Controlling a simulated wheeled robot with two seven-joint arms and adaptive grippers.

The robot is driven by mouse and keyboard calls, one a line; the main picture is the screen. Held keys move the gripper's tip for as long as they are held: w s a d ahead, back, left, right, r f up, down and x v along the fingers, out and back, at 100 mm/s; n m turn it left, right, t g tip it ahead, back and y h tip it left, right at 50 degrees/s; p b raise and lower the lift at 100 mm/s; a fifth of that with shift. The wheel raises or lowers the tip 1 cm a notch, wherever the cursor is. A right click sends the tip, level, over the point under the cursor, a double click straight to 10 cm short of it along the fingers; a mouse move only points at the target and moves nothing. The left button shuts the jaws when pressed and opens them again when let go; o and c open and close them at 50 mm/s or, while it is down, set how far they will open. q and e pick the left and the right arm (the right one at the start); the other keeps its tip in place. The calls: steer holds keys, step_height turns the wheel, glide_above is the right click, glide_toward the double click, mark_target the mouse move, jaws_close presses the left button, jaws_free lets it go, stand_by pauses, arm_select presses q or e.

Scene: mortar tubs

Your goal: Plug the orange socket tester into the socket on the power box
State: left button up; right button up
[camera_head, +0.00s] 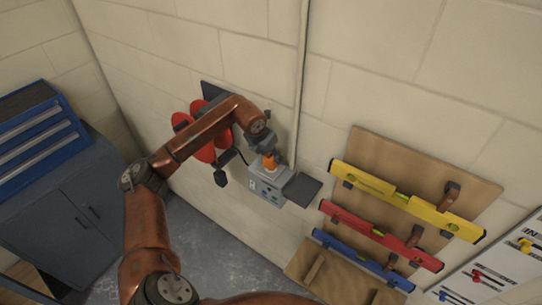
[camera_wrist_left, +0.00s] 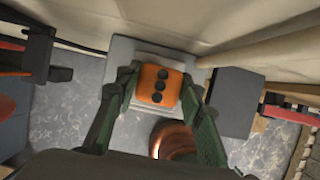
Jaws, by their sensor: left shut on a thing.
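The orange socket tester (camera_head: 270,161) is held between the fingers of my left gripper (camera_head: 266,152). In the left wrist view the tester (camera_wrist_left: 147,76) shows an orange face with three dark round spots, between the two green-sided fingers of my left gripper (camera_wrist_left: 163,98). The light grey power box (camera_head: 267,184) is mounted against the wall, with small coloured sockets or buttons on its front. The tester is at the top of the box; the wrist view shows the box (camera_wrist_left: 121,50) beneath it. The socket under the tester is hidden, so I cannot tell whether it is plugged in. My right gripper is out of view.
A red reel (camera_head: 183,121) with a dark cable hangs left of the box. A dark flat plate (camera_head: 302,189) sits on its right. A wooden rack (camera_head: 375,155) holds yellow, red and blue levels farther right. A blue tool chest (camera_head: 40,135) stands left.

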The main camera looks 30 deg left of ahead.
arm_select(q)
steer(key=shift+f+b, duration=0.6)
stand_by(0.6)
steer(key=o, duration=1.2)
steer(key=shift+c, duration=0.2)
steer(key=v, duration=1.2)
